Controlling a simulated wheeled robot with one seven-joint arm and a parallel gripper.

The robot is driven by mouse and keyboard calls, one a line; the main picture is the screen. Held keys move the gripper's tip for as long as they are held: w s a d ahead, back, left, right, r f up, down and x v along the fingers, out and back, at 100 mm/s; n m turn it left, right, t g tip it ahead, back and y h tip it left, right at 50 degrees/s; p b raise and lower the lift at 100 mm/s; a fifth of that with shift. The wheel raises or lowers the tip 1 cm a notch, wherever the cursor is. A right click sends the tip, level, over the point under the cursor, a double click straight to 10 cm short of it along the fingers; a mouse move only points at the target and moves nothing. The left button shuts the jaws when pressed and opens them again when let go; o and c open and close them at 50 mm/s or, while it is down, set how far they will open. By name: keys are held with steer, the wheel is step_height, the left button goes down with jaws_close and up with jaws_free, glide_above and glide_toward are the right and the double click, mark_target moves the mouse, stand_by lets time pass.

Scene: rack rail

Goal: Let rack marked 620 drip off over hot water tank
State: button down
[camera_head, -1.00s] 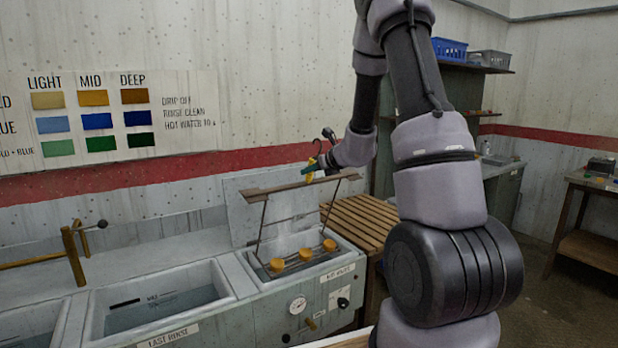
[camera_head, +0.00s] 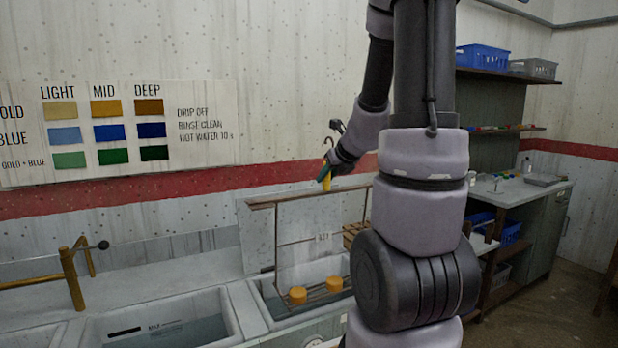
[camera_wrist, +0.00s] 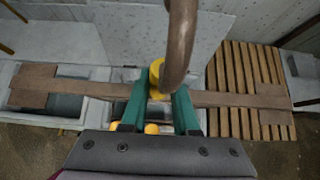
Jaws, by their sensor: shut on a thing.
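My gripper (camera_head: 325,176) is shut on the yellow grip of a rack; its green fingers close around this grip in the wrist view (camera_wrist: 158,100). The rack has a long brown top bar (camera_head: 290,198), thin side rods and a lower frame carrying orange round pieces (camera_head: 298,295). Two pieces show; my arm hides the rack's right part. The rack hangs upright at the open hot water tank (camera_head: 265,304), whose raised lid (camera_head: 262,240) stands behind. I cannot tell how far its lower frame is above the water.
Left of this tank is a water-filled rinse basin (camera_head: 165,328). A wooden slatted surface (camera_wrist: 240,90) lies right of the tank. Shelves with blue bins (camera_head: 482,58) and a counter (camera_head: 525,188) are at right.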

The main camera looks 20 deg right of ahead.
steer(key=w+f, duration=0.2)
steer(key=w, duration=0.7)
steer(key=shift+a, duration=0.25)
steer(key=c, duration=1.3)
jaws_free()
steer(key=shift+w+f, duration=0.15)
steer(key=shift+f, duration=0.1)
jaws_close()
steer(key=shift+s, duration=0.3)
